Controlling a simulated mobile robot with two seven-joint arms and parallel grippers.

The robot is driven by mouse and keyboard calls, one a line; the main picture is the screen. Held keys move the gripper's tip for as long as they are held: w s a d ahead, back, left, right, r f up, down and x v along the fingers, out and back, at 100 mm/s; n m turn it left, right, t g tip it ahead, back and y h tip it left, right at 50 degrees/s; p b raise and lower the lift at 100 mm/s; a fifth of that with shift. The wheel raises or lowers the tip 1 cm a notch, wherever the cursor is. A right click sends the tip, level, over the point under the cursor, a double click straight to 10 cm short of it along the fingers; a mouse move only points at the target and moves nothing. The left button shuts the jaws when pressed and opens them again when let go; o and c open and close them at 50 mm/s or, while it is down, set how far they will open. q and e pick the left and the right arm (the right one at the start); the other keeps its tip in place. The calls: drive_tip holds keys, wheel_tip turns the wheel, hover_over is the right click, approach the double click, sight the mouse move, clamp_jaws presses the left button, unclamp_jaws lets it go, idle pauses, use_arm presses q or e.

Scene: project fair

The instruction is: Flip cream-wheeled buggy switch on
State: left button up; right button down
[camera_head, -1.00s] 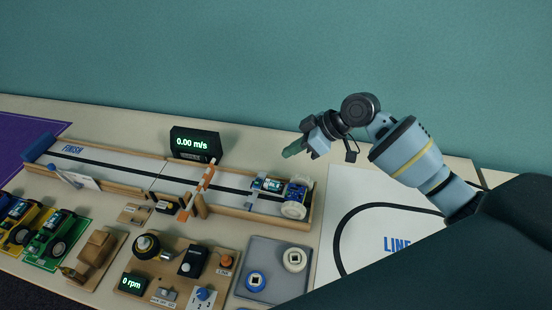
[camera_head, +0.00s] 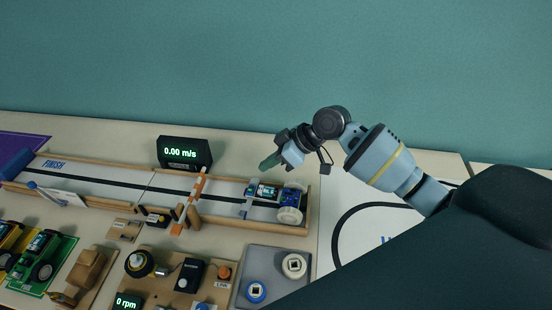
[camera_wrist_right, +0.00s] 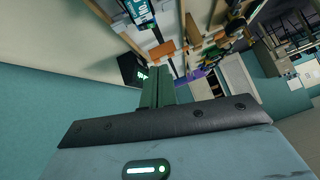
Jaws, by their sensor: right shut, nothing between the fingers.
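The cream-wheeled buggy (camera_head: 290,207) sits at the right end of the long track, with its cream wheels at the right and a blue circuit board on its body. Its switch is too small to make out. My right gripper (camera_head: 268,163) is shut and empty, its green fingers pointing down and left, just above and behind the buggy's body in the head view. The shut fingers also show in the right wrist view (camera_wrist_right: 157,86), with part of what looks like the buggy's board (camera_wrist_right: 139,12) at the top edge. My left gripper is not in view.
The track (camera_head: 110,185) has wooden side rails and an orange-and-white gate (camera_head: 190,203). A speed display (camera_head: 184,153) reading 0.00 m/s stands behind it. A grey tray (camera_head: 275,270) with two wheels and a motor board (camera_head: 170,280) lie in front. Green and yellow buggies stand left.

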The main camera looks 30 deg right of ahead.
sight(255, 194)
drive_tip(key=x, duration=0.5)
drive_tip(key=shift+a, duration=0.1)
drive_tip(key=f, duration=0.3)
drive_tip(key=shift+s+a+f, duration=0.1)
drive_tip(key=shift+s+a, duration=0.05)
drive_tip(key=shift+a, duration=0.1)
drive_tip(key=shift+f, duration=0.5)
